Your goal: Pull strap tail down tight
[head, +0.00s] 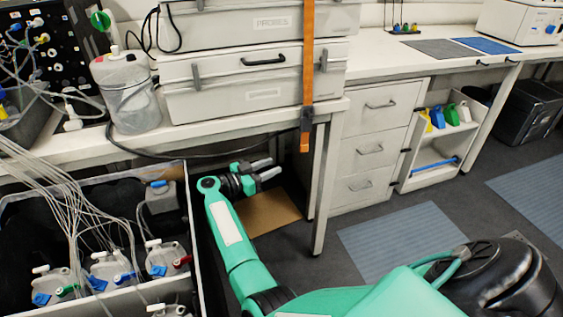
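An orange strap (309,55) runs straight down over the front of two stacked grey cases. Its lower end, the strap tail (304,143), hangs just below the bench edge near a dark buckle-like piece (306,119). My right gripper (273,167) is below the bench edge, to the left of the strap tail and a little lower. Its two grey fingers are apart with nothing seen between them, and it does not touch the strap. My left gripper is out of view.
The upper case (225,22) and lower case (220,85) stand on the bench (75,147). A bench leg (325,195) and drawers (370,150) are right of the gripper. An open box of tubed bottles (192,235) is at left. Cardboard (268,212) lies below.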

